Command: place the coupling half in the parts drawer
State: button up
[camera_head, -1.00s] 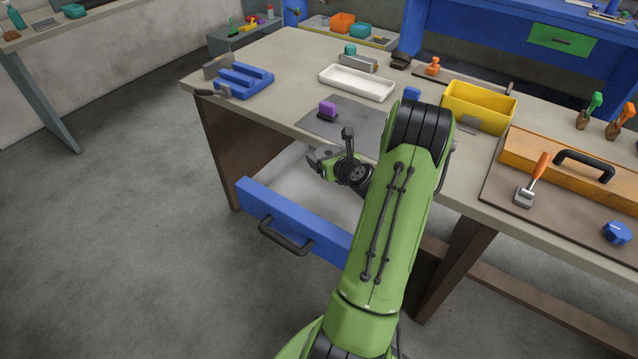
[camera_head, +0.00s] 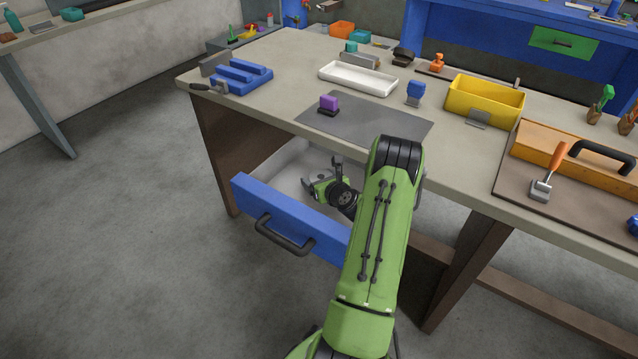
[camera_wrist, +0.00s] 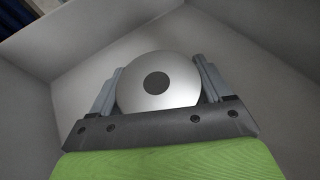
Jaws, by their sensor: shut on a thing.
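The coupling half (camera_wrist: 158,83) is a round silvery disc with a dark hole at its centre, seen in the wrist view. My gripper (camera_wrist: 158,88) is shut on it, one finger at each side of the disc. In the head view my gripper (camera_head: 312,182) is down inside the open parts drawer. The drawer (camera_head: 290,222) has a blue front with a black handle and a pale grey inside. Its walls surround the gripper in the wrist view.
The table top (camera_head: 300,60) lies above and behind the drawer, its edge close to my arm. On it are a purple-topped stamp (camera_head: 329,102), a blue-topped stamp (camera_head: 415,92), a white tray (camera_head: 358,78), a blue rack (camera_head: 240,77) and a yellow bin (camera_head: 484,103).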

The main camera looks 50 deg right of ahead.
jog(key=o, duration=1.2)
jog(key=p+v, duration=0.1)
jog(key=v, duration=0.6)
jog(key=shift+s+a+r+p, duration=0.15)
jog(key=shift+s+p, duration=0.05)
jog(key=shift+p, duration=0.1)
